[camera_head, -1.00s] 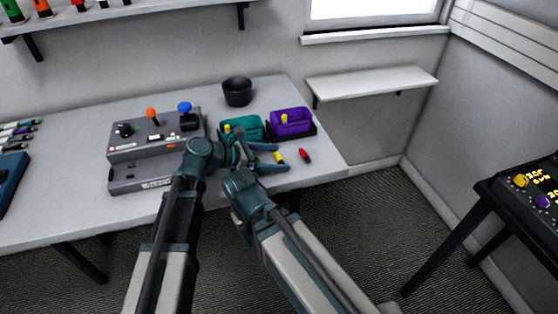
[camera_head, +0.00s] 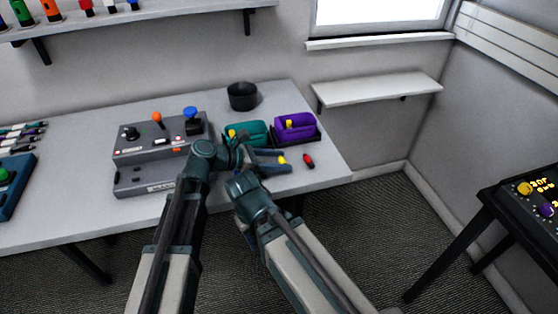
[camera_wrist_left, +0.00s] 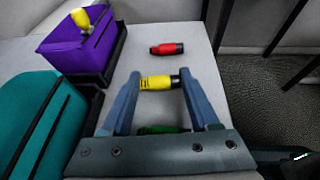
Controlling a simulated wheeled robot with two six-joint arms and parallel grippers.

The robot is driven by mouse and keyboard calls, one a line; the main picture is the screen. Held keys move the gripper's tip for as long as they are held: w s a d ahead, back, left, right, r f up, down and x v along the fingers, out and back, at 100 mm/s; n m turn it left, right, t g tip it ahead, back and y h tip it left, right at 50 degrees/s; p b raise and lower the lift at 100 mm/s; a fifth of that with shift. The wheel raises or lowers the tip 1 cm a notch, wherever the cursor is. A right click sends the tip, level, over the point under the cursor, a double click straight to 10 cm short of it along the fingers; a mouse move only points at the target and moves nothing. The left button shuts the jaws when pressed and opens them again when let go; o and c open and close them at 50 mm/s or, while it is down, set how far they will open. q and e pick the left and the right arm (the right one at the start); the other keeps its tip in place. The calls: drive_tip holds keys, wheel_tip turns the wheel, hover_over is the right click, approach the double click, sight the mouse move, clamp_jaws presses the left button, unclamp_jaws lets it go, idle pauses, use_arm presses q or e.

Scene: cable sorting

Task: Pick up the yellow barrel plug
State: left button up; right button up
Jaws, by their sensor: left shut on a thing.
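The yellow barrel plug (camera_head: 282,160), with a black end, shows small in the head view near the right end of the table. It is clearer in the left wrist view (camera_wrist_left: 156,83), lying crosswise between the fingertips. My left gripper (camera_wrist_left: 158,88) is shut on it, one finger at each end. It also shows in the head view (camera_head: 283,161), low over the table. Whether the plug touches the table I cannot tell. My right arm is bent beside the left one in the head view, and its fingers do not show.
A red plug (camera_wrist_left: 167,48) lies just beyond the yellow one. A green plug (camera_wrist_left: 160,130) is partly hidden by my gripper. The purple bin (camera_head: 296,128) and teal bin (camera_head: 252,134) each hold a yellow item. A grey control box (camera_head: 146,172) and black bowl (camera_head: 242,96) stand left and behind.

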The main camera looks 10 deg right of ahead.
wheel_tip(320, 180, up, 9)
drive_tip(key=p, duration=0.8)
drive_tip(key=shift+r+p, duration=0.2)
drive_tip(key=shift+p, duration=0.2)
